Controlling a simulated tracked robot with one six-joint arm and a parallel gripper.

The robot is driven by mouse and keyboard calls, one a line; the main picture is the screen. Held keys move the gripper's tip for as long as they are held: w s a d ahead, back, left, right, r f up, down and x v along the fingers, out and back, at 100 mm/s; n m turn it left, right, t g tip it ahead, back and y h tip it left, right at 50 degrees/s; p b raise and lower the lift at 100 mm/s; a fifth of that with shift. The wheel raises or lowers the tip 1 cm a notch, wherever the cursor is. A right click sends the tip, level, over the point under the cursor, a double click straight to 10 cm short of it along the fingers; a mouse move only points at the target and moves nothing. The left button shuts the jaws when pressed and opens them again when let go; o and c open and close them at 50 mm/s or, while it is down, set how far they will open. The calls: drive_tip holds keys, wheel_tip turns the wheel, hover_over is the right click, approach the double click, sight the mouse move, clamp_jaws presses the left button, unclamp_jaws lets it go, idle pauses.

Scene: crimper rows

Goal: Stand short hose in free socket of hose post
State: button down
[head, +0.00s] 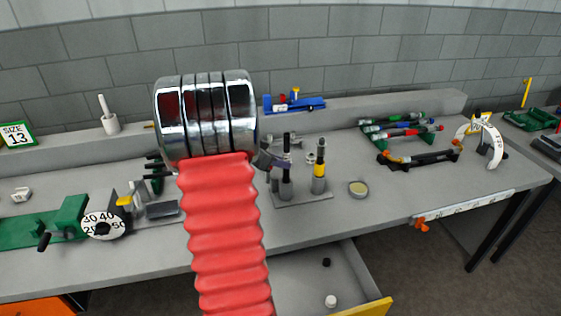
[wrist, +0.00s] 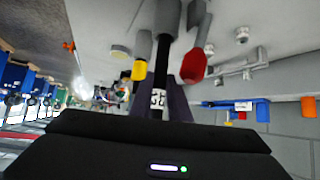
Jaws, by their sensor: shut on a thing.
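My gripper (head: 273,160) is shut on a short black hose (head: 286,147) with a pale label band; the hose is upright. In the wrist view the purple fingers (wrist: 174,93) close around the hose (wrist: 161,65) near its label. The hose post (head: 302,194) is a grey base plate on the bench with upright sockets. A hose with a yellow band (head: 319,170) stands in one; it also shows in the wrist view (wrist: 140,68). A red part (wrist: 193,66) is on the other side. The held hose is over or in a grey socket; I cannot tell how deep.
A small round dish (head: 358,188) lies right of the post. A green crimper with a dial (head: 102,224) stands left. Hoses on a rack (head: 402,128) and a white gauge arc (head: 484,140) are right. An open drawer (head: 320,280) is below. My arm hides part of the bench.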

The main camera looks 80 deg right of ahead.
drive_tip(key=shift+f, duration=0.45)
drive_tip(key=c, duration=1.6)
unclamp_jaws()
drive_tip(key=shift+w, duration=0.1)
drive_tip(key=v, duration=1.3)
drive_tip(key=shift+a+r, duration=0.25)
drive_tip(key=shift+r, duration=0.05)
